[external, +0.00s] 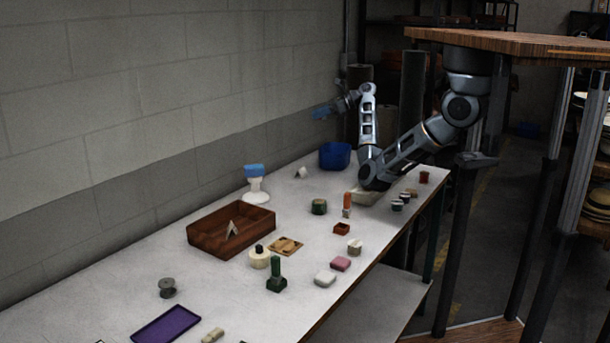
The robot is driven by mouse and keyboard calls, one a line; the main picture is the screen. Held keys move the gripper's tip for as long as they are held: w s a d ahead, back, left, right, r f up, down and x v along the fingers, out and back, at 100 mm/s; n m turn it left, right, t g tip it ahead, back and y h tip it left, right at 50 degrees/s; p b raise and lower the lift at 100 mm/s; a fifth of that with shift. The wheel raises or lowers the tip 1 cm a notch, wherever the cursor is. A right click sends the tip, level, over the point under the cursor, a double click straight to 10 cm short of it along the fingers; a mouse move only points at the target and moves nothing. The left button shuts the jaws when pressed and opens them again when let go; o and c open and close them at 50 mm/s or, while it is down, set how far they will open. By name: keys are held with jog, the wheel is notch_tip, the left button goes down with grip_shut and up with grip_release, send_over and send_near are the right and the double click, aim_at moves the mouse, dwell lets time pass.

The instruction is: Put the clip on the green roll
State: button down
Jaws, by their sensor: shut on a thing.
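My gripper (334,107) is raised at the back of the table, near the wall, pointing left. It is shut on a small blue thing (320,113), held in the air above and left of the blue bin. This may be the clip, but it is too small and dark to be sure. A short dark green round piece (319,207) with a paler top, which looks like the green roll, stands upright on the table's middle. It is well below my gripper in the picture and apart from it.
A blue bin (335,156) stands at the back. A white stand with a blue top (255,184) and a brown wooden tray (214,242) are at left. A green stamp-like piece (277,278) and several small blocks lie nearer. A purple tray (166,325) is in front.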

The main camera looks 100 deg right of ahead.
jog(key=s+a+f+n+y+p, duration=0.2)
jog(key=a+f+n+y, duration=0.15)
jog(key=a, duration=0.55)
jog(key=s+a+f+n+y+p, duration=0.1)
jog(key=a+f+n+y+p, duration=0.3)
jog(key=a, duration=0.6)
jog(key=b, duration=0.2)
send_over(317, 202)
jog(key=shift+m+g+y, duration=0.25)
jog(key=shift+m+g, duration=0.1)
jog(key=shift+g, duration=0.05)
jog(key=f, duration=1.1)
jog(key=shift+s+d, duration=0.1)
jog(key=shift+d, duration=0.1)
jog(key=shift+f, duration=2.05)
jog(key=shift+f, duration=0.15)
jog(key=c, duration=0.8)
grip_release()
jog(key=shift+c, duration=0.2)
jog(key=shift+b, duration=0.3)
jog(key=v, duration=1.2)
